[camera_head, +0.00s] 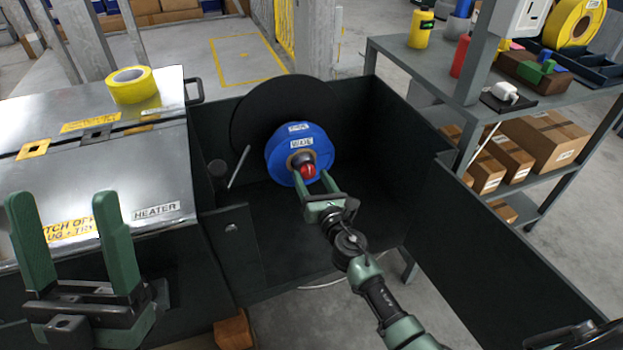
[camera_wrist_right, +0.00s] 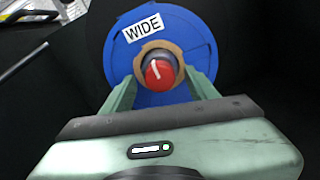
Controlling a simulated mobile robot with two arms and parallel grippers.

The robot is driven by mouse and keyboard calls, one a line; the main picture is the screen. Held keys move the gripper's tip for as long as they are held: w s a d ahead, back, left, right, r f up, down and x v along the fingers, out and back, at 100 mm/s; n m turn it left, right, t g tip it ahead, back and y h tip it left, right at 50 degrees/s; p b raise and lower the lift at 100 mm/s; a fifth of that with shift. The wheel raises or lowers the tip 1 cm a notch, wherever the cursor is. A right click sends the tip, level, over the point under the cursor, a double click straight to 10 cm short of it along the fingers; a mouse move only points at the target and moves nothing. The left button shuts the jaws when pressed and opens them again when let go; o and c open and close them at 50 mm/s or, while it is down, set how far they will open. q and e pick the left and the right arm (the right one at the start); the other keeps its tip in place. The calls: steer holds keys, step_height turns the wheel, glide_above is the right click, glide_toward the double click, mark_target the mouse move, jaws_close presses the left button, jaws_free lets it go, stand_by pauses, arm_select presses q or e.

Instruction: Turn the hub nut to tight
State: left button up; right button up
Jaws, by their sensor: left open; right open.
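The hub nut (camera_head: 307,170) is a red knob at the centre of a blue spool labelled WIDE (camera_head: 285,150). In the right wrist view the nut (camera_wrist_right: 159,73) carries a white line mark and sits in a tan core. My right gripper (camera_head: 316,182) is open in front of the spool. Its fingers stand on either side of the nut, and I cannot tell whether they touch it. My left gripper (camera_head: 72,240) is open and empty at the lower left, above the metal cover's front.
A dark disc (camera_head: 255,105) stands behind the spool inside a dark open box (camera_head: 388,120). A yellow tape roll (camera_head: 131,87) lies on the metal cover (camera_head: 170,150) marked HEATER. A thin rod (camera_head: 239,167) sticks out left of the spool. A shelf (camera_head: 430,70) with cartons stands at right.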

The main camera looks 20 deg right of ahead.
steer(key=shift+w, duration=0.2)
jaws_close()
